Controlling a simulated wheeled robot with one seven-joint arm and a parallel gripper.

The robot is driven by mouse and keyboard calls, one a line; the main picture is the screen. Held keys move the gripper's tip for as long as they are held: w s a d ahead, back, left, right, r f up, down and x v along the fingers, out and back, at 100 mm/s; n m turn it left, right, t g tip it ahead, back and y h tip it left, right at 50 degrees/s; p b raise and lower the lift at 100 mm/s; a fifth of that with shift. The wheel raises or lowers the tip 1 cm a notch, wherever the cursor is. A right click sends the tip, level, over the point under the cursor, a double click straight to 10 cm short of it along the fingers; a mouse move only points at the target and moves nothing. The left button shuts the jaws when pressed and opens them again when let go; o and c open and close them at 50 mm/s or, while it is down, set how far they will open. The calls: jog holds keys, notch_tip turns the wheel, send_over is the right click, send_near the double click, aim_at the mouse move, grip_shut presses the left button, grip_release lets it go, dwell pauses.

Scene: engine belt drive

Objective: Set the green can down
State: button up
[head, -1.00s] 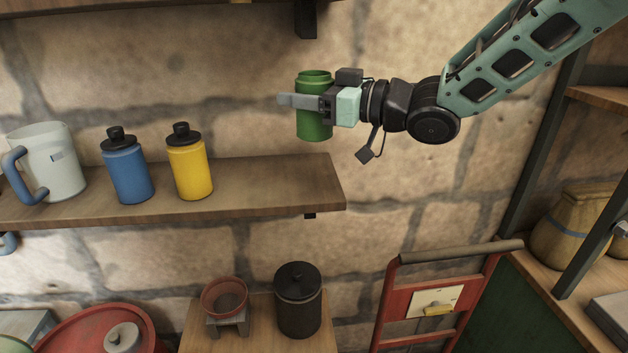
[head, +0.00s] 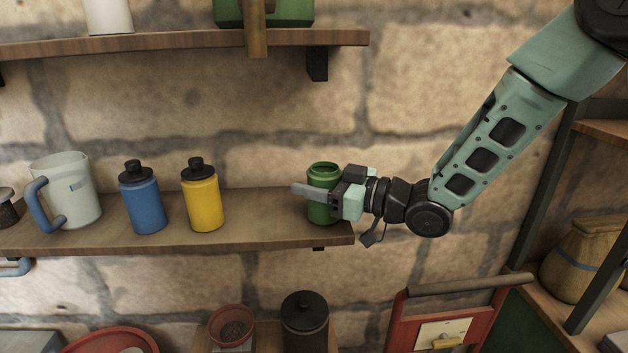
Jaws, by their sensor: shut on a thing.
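The green can (head: 324,177) is upright at the right end of the wooden shelf (head: 260,232). Its open top shows, and its base appears at the shelf's surface; I cannot tell for certain whether it bears on the wood. My gripper (head: 318,191) is shut on the can, coming from the right, with one grey finger across the can's front. The far finger is hidden behind the can.
A yellow bottle (head: 203,200), a blue bottle (head: 143,203) and a pale jug (head: 70,195) stand to the left on the same shelf. Bare shelf lies between the yellow bottle and the can. An upper shelf (head: 190,44) hangs above.

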jog(key=shift+f, duration=0.1)
jog(key=shift+f, duration=0.1)
jog(key=o, duration=1.2)
jog(key=shift+c, duration=0.2)
